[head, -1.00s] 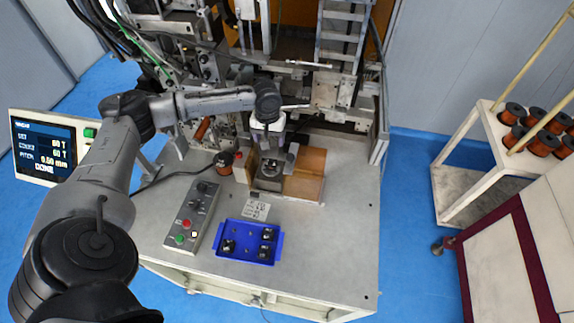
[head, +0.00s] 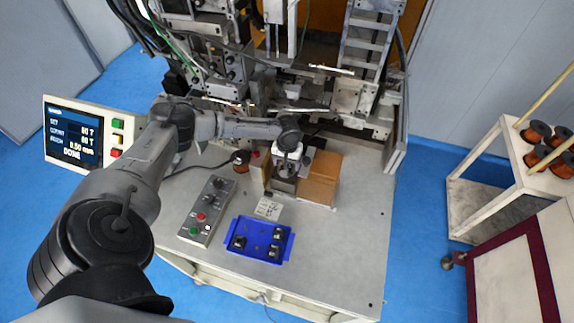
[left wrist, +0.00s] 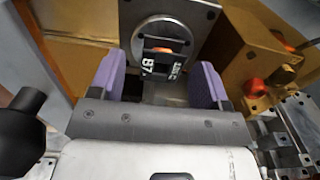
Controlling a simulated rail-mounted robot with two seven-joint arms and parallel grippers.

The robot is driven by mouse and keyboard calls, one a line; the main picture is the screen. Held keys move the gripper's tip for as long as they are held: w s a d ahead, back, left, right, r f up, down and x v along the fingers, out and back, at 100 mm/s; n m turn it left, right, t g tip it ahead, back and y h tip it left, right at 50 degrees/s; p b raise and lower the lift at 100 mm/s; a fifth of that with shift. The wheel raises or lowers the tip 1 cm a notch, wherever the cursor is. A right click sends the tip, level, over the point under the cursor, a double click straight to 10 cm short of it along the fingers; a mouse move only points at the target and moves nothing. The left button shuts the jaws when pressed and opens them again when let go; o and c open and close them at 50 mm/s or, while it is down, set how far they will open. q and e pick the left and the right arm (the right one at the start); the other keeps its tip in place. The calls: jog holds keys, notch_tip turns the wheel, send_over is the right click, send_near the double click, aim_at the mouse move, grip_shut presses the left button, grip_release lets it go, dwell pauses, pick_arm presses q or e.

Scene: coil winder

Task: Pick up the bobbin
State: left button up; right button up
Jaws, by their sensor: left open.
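A dark bobbin (left wrist: 163,62) with an orange-copper winding and a white-lettered label sits at a round grey mount on a metal plate, seen in the left wrist view. My left gripper (left wrist: 155,80) is open, with one purple finger pad on each side of the bobbin; I cannot tell whether either pad touches it. In the head view my left gripper (head: 284,172) is low over the small fixture beside the brown block, and it hides the bobbin there. My right gripper is not in view.
A blue tray (head: 235,250) with several dark bobbins lies in front on the grey table (head: 340,250). A button box (head: 207,210) is left of it, a copper spool (head: 241,157) behind. The brown block (head: 320,178) stands close right of the gripper. The right of the table is clear.

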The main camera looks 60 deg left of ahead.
pick_arm(q)
jog(key=shift+f, duration=0.75)
jog(key=c, duration=1.1)
jog(key=shift+o, duration=0.2)
notch_tip(320, 180, up, 10)
jog(key=b, duration=0.1)
